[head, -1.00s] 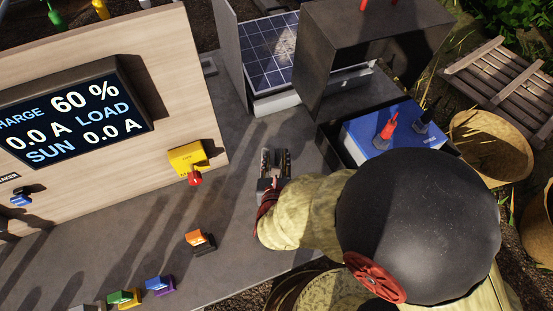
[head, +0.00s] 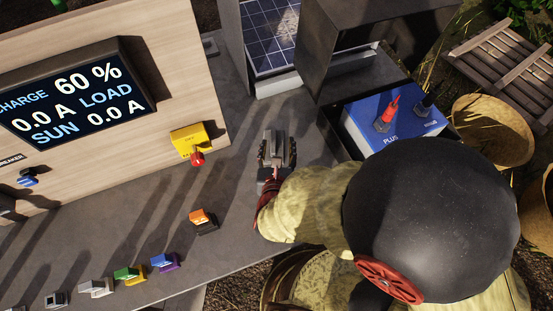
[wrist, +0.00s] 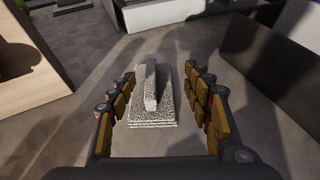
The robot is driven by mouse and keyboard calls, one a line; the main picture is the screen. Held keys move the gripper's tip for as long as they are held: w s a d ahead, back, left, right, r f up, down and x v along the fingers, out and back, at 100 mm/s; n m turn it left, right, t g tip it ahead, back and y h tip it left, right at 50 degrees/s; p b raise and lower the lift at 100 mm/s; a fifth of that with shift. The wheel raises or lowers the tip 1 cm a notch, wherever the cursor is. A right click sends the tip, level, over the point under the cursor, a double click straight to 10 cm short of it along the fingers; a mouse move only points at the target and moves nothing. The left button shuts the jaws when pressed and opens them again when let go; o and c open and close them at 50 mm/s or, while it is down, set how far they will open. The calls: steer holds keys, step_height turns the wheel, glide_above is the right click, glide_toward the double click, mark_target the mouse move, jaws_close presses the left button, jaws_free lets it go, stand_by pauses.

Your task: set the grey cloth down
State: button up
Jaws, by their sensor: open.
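The grey cloth (wrist: 152,97) is a folded, speckled pad with a raised ridge along its middle. It lies on the grey counter between the fingers of my gripper (wrist: 160,105). In the wrist view, gaps show between the cloth and both rows of finger pads, so the gripper is open and not holding it. In the head view, my gripper (head: 276,152) points down at the counter, with the grey cloth (head: 270,138) showing between its fingers. My arm hides part of the counter to the right.
A yellow switch box (head: 187,140) with a red knob stands to the left. A blue battery (head: 385,122) and a dark metal box (head: 338,55) are to the right, with a solar panel (head: 270,35) behind.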

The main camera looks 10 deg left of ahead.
steer(key=p+v, duration=0.2)
steer(key=v, duration=0.6)
steer(key=shift+s+r, duration=0.15)
steer(key=shift+s, duration=0.25)
steer(key=w+d+r+m+g+h, duration=0.1)
steer(key=d+r+m+g+h, duration=0.25)
steer(key=d+m, duration=0.7)
steer(key=w+d+r+m+g+h, duration=0.1)
steer(key=d+r+m+g+h, duration=0.3)
steer(key=d+m, duration=0.65)
steer(key=s+d+r+m+y, duration=0.2)
steer(key=r+m+y, duration=0.1)
steer(key=r+m, duration=0.3)
steer(key=s+d+r+m+y, duration=0.2)
steer(key=s+r+m+y, duration=0.1)
steer(key=r+m, duration=0.4)
steer(key=m, duration=0.3)
steer(key=shift+s, duration=0.3)
